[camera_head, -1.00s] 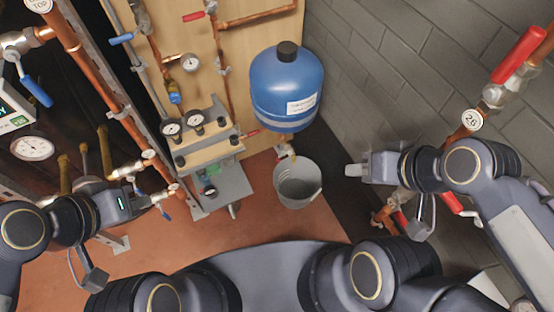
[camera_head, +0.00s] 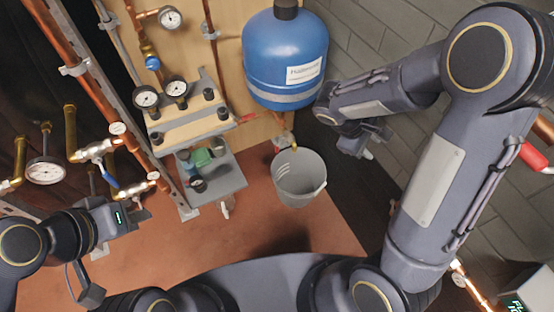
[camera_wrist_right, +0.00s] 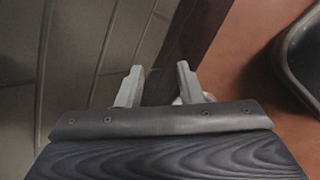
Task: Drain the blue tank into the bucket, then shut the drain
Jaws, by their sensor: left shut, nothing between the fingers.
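The blue tank (camera_head: 285,55) with a white label hangs on the wooden board in the head view. Below it is a drain fitting (camera_head: 285,142) with a yellowish outlet; a red handle (camera_head: 247,118) shows at the tank's lower left. The grey bucket (camera_head: 299,180) stands upright on the floor under the fitting. I cannot tell whether water flows. My right gripper (camera_head: 366,146) is to the right of the bucket and fitting, touching neither. Its two fingers are apart and empty in the right wrist view (camera_wrist_right: 160,84). My left gripper (camera_head: 138,214) is shut and empty at the lower left, away from the tank.
A grey shelf (camera_head: 226,183) with small items stands left of the bucket, below a panel with gauges (camera_head: 176,89). Copper pipes and valves fill the left side. A grey block wall (camera_head: 375,45) bounds the right. The reddish floor (camera_head: 270,235) in front of the bucket is clear.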

